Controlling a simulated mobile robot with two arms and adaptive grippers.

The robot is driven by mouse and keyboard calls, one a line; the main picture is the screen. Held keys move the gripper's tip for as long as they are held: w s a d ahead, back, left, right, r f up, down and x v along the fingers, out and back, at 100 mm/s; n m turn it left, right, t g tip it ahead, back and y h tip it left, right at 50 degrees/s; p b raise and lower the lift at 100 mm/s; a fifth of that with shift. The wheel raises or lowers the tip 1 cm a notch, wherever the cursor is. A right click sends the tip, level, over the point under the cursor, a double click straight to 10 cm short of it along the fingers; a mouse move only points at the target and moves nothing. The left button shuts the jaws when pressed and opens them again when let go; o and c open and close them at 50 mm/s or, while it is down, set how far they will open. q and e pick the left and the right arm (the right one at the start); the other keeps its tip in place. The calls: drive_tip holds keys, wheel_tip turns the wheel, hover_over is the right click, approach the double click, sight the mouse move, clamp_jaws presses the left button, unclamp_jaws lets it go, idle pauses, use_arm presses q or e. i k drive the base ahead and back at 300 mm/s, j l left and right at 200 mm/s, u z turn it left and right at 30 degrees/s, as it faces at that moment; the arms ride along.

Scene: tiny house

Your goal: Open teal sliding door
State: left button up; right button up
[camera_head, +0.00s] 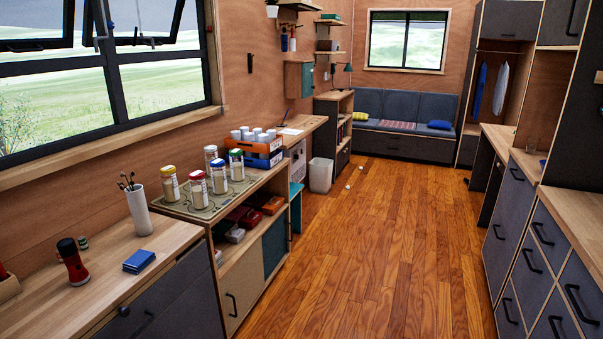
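A dark teal sliding door panel (274,243) covers the far lower part of the low wooden shelf unit on the left. A beige door panel (240,300) with a dark handle (231,304) covers the near lower part beside it. The two panels meet edge to edge as seen from here, and what lies behind them is hidden. I cannot make out a handle on the teal panel. Neither of my grippers is in view.
Jars stand on the unit's top (206,208), near an orange and blue crate (254,148). Red boxes lie on its open shelf. A white bin (320,175) and small white objects (347,187) are on the floor. The wooden floor (380,260) is mostly clear; grey cabinets (545,245) line the right.

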sight(274, 240)
drive_tip(key=i+l+z, duration=0.3)
drive_tip(key=i, duration=0.65)
drive_tip(key=i+z, duration=0.3)
drive_tip(key=i, duration=0.65)
